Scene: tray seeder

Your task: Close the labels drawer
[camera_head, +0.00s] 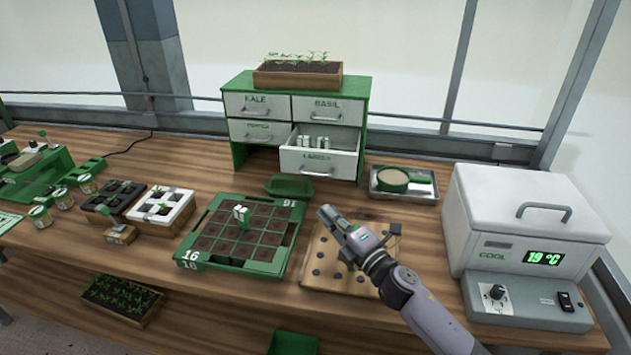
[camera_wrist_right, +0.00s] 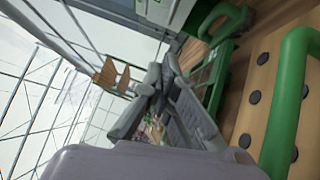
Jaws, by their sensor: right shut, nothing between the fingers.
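The labels drawer (camera_head: 318,162) is the lower right drawer of a green and white cabinet (camera_head: 364,98). It is pulled out toward me, and several white labels (camera_head: 316,141) stand inside it. My right gripper (camera_head: 328,215) is shut and empty. It is in front of the drawer, over the area between the seed tray and the pegboard, apart from the drawer. In the right wrist view the gripper's fingers (camera_wrist_right: 150,95) are together, with nothing between them. My left gripper is in neither view.
A green scoop (camera_head: 289,187) lies just in front of the drawer. A metal tray with a round sieve (camera_head: 394,180) and a white cooler box (camera_head: 520,215) stand to the right.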

